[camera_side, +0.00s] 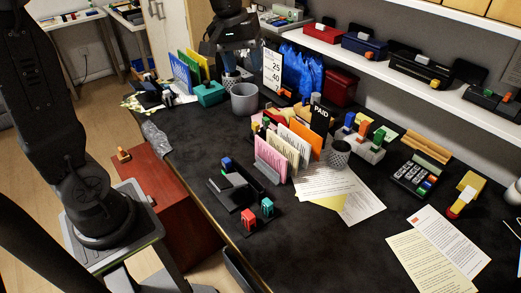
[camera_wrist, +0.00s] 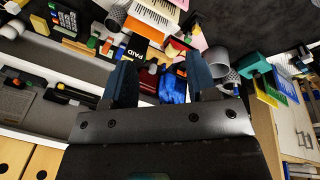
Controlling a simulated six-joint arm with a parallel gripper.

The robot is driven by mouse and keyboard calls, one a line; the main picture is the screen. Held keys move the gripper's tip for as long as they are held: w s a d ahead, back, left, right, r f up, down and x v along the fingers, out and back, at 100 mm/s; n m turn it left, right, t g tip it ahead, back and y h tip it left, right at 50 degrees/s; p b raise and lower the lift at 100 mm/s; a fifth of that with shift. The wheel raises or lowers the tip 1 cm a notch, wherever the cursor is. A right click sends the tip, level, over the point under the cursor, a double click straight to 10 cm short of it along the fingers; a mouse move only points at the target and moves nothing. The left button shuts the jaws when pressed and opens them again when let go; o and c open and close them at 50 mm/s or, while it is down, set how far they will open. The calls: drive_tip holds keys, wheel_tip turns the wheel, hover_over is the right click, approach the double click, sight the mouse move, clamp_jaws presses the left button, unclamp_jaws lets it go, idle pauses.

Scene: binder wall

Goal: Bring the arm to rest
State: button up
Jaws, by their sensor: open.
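My gripper (camera_wrist: 160,78) is open in the wrist view, its two dark blue fingers apart with nothing held between them. Beyond the gap, the blue bag (camera_wrist: 173,86) and the dark red box (camera_wrist: 149,80) show at a distance. In the side view my gripper (camera_side: 238,47) hangs at the top, over the far part of the desk in the picture, above the grey cup (camera_side: 244,98) and the teal box (camera_side: 209,94).
The black desk (camera_side: 330,245) carries a file rack (camera_side: 271,157), a mesh cup (camera_side: 339,153), papers (camera_side: 345,190) and a stamp holder (camera_side: 357,141). A white wall shelf (camera_side: 352,62) holds several boxes behind. A red cabinet (camera_side: 165,195) stands below. The desk's near front is mostly clear.

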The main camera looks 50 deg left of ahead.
drive_tip(key=s+d+f+m+t, duration=0.1)
drive_tip(key=s+d+m, duration=0.2)
drive_tip(key=s, duration=0.6)
drive_tip(key=s+d+f+m+t, duration=0.1)
drive_tip(key=s+d+m, duration=0.3)
drive_tip(key=s, duration=0.5)
drive_tip(key=shift+s+f+m+t+y, duration=0.15)
drive_tip(key=shift+s+m+t+y, duration=0.2)
drive_tip(key=shift+t, duration=0.25)
